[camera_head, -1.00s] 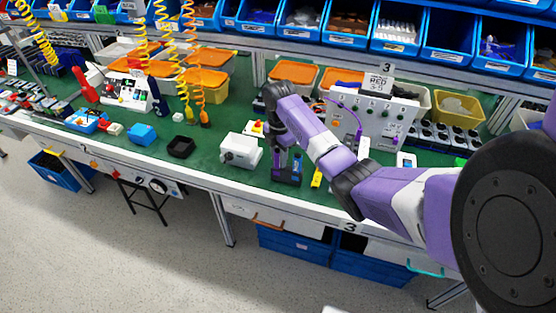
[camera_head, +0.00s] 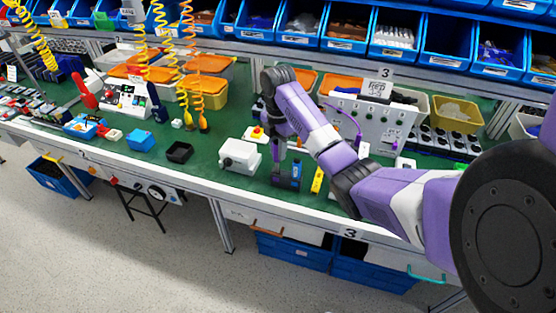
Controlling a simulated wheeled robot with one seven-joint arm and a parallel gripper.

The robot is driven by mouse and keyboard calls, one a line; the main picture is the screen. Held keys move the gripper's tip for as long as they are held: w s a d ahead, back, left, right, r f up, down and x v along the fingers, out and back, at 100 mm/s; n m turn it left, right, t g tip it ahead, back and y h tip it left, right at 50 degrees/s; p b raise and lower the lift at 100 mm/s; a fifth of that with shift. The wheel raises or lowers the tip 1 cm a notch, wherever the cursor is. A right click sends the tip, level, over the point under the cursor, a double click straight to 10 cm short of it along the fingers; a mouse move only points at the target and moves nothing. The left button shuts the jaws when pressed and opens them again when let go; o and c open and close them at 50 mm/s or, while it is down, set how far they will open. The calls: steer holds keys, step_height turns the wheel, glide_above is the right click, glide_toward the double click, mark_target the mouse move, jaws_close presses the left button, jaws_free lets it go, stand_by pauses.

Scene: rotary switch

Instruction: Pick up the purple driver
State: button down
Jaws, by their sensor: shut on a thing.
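My gripper (camera_head: 280,148) points down over the green bench, below the wrist at the end of my purple arm. It is shut on a small upright thing, which I take for the purple driver (camera_head: 279,166). Its lower end is close to a dark block with blue parts (camera_head: 287,183) on the bench. The jaws and most of the driver are small and partly hidden by my wrist, so I cannot tell whether it touches the block.
A white box (camera_head: 240,157) stands just left of my gripper, with a yellow-and-red button (camera_head: 257,132) behind it. A yellow item (camera_head: 317,180) is close on the right. A control panel (camera_head: 372,122) stands behind my arm. Blue bins (camera_head: 350,28) line the shelf above.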

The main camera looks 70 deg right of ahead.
step_height(320, 180, up, 12)
steer(key=p, duration=0.6)
steer(key=shift+d+r+p, duration=0.1)
steer(key=shift+p, duration=0.25)
steer(key=shift+r+b, duration=0.2)
steer(key=shift+b, duration=0.25)
steer(key=shift+r, duration=0.7)
steer(key=c, duration=1.7)
jaws_free()
steer(key=shift+c, duration=0.2)
jaws_close()
steer(key=shift+r, duration=0.15)
step_height(320, 180, up, 7)
